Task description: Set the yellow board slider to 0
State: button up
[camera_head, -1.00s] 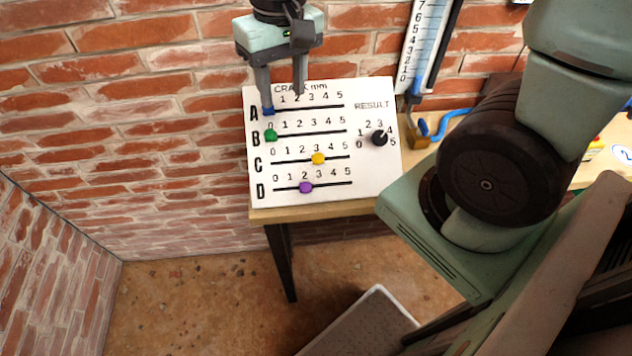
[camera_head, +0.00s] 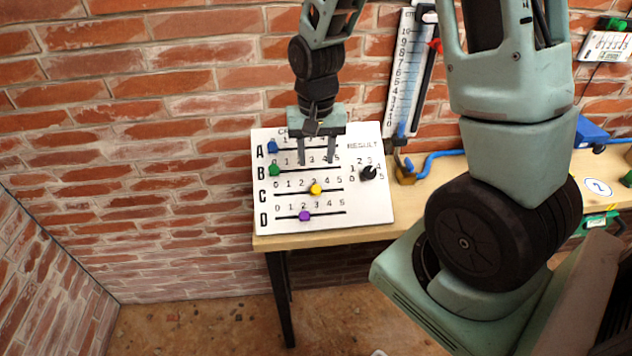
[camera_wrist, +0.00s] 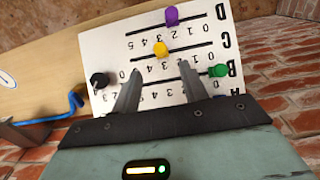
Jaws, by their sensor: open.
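The white board (camera_head: 375,208) has slider rows A to D, each with a 0 to 5 scale. The yellow slider (camera_head: 315,190) is on row C at about 3; it also shows in the wrist view (camera_wrist: 160,49). My gripper (camera_head: 316,160) is open and empty, its fingers pointing down in front of the upper rows, just above the yellow slider in the head view. In the wrist view the yellow slider appears beyond and between the two fingertips (camera_wrist: 158,68), apart from them. My gripper hides part of rows A and B.
The blue slider (camera_head: 272,146) and green slider (camera_head: 274,170) are near 0, and the purple slider (camera_head: 304,216) is near 2. A black RESULT dial (camera_head: 368,173) sits at the board's right. A blue hose (camera_head: 440,157) lies on the wooden bench (camera_head: 335,238).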

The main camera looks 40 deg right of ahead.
aim_at(316, 187)
notch_tip(316, 187, down, 9)
jog(key=shift+r+p, duration=0.1)
jog(key=shift+p, duration=0.3)
grip_shut()
